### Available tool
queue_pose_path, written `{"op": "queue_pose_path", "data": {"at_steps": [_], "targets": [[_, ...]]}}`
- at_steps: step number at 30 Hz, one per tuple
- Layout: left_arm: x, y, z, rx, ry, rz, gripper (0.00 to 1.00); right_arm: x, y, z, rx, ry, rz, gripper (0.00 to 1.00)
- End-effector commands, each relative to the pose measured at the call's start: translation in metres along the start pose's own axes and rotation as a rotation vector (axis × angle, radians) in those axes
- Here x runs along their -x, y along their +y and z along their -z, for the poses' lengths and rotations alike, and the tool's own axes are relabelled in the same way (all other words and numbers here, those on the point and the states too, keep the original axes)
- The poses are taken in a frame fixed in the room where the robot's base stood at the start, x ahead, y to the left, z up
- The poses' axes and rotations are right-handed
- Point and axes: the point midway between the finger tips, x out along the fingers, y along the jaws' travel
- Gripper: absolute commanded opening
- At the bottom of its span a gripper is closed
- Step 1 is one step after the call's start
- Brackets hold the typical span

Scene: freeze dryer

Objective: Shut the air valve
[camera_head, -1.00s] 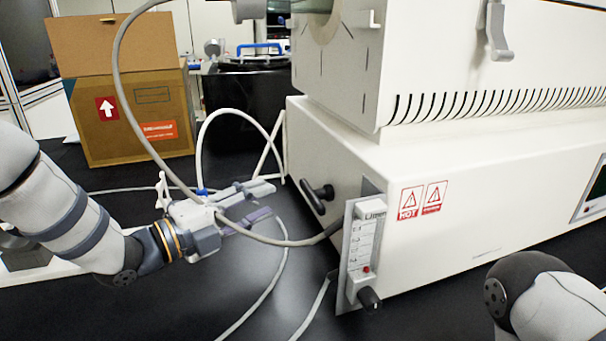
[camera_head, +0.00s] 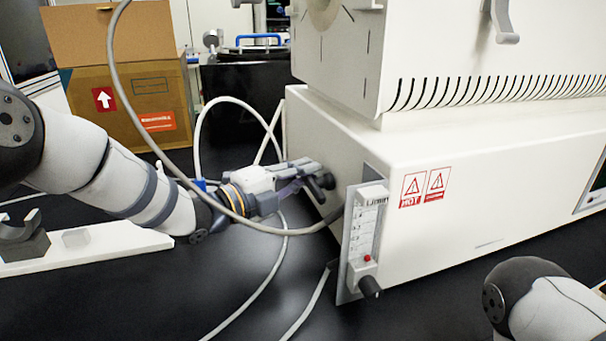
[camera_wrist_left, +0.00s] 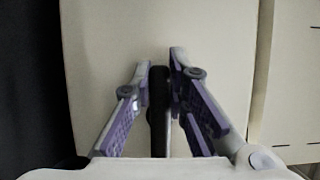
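The air valve appears to be the black handle (camera_head: 321,181) on the left side wall of the white machine. My left gripper (camera_head: 307,176) is at this handle, its fingers pointing toward the wall. In the left wrist view the dark handle (camera_wrist_left: 158,112) stands upright between the two fingers of my left gripper (camera_wrist_left: 160,68). The fingers look apart, with narrow gaps beside the handle; contact is not clear. Part of the handle is hidden by the fingers in the head view. My right gripper is out of view; only part of my right arm shows at the lower right.
A grey hose (camera_head: 262,228) loops in front of my left wrist to the machine. A flowmeter panel (camera_head: 362,240) with a black knob (camera_head: 370,288) stands right of the handle. A cardboard box (camera_head: 128,108) is at the back left. White tubes (camera_head: 262,285) lie on the black bench.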

Motion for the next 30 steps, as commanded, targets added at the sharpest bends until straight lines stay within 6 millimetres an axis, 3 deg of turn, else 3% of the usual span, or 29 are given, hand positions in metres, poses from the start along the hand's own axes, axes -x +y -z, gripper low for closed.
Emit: {"op": "queue_pose_path", "data": {"at_steps": [14,30], "targets": [[0.0,0.002,0.001,0.088,0.0,-0.037,0.0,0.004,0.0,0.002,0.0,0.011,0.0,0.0],[0.003,0.021,0.006,0.532,0.0,-0.222,0.0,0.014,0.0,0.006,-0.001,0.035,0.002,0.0]]}}
